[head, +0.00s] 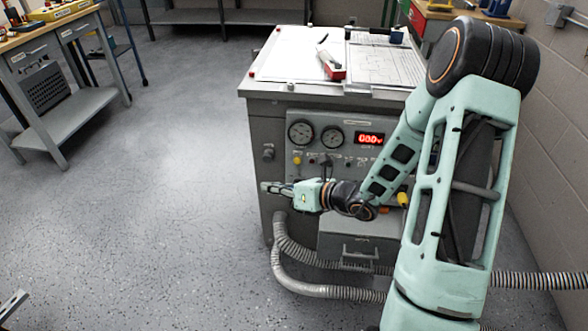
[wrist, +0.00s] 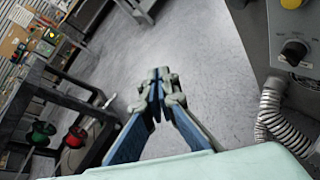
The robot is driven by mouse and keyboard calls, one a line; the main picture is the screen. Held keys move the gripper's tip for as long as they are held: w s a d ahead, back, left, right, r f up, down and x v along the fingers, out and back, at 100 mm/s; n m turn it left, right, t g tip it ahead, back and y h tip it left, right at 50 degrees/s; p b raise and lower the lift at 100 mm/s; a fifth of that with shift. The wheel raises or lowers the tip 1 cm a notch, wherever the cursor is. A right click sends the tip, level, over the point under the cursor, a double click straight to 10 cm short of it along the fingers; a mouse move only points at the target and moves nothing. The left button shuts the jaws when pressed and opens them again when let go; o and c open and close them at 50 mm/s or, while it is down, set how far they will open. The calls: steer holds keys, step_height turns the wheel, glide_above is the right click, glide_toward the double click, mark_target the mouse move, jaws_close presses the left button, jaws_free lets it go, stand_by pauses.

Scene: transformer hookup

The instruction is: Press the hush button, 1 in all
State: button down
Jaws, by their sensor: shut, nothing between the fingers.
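A grey test cabinet (head: 262,140) has a front panel with two round gauges, a lit red display (head: 370,138) and a row of small controls. No label is readable, so I cannot tell which control is the hush button. A small yellow control (head: 297,160) sits at the left of the row. A yellow control (wrist: 291,3) also shows at the top edge of the wrist view, above a black knob (wrist: 294,52).
Ridged grey hoses (head: 292,258) run from the cabinet's lower front to the right. A drawer handle (head: 358,260) sticks out below my wrist. A workbench (head: 45,120) stands at the left, a block wall (head: 555,130) at the right.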

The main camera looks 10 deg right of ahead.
mark_target(297, 160)
steer(key=w+d+f+m+t+h+b, duration=0.2)
steer(key=w+d+f+m+t+h, duration=0.1)
steer(key=d+m, duration=0.3)
steer(key=shift+d+f+m+t, duration=0.15)
steer(key=shift+d+m+t, duration=0.25)
steer(key=shift+m+t, duration=0.15)
steer(key=w+d+f+b, duration=0.1)
steer(key=w+d+b, duration=0.1)
steer(key=w, duration=0.6)
steer(key=shift+d+f, duration=0.25)
steer(key=shift+d, duration=0.05)
steer(key=shift+w, duration=0.2)
stand_by(0.8)
steer(key=shift+w+d, duration=0.15)
steer(key=shift+w, duration=0.15)
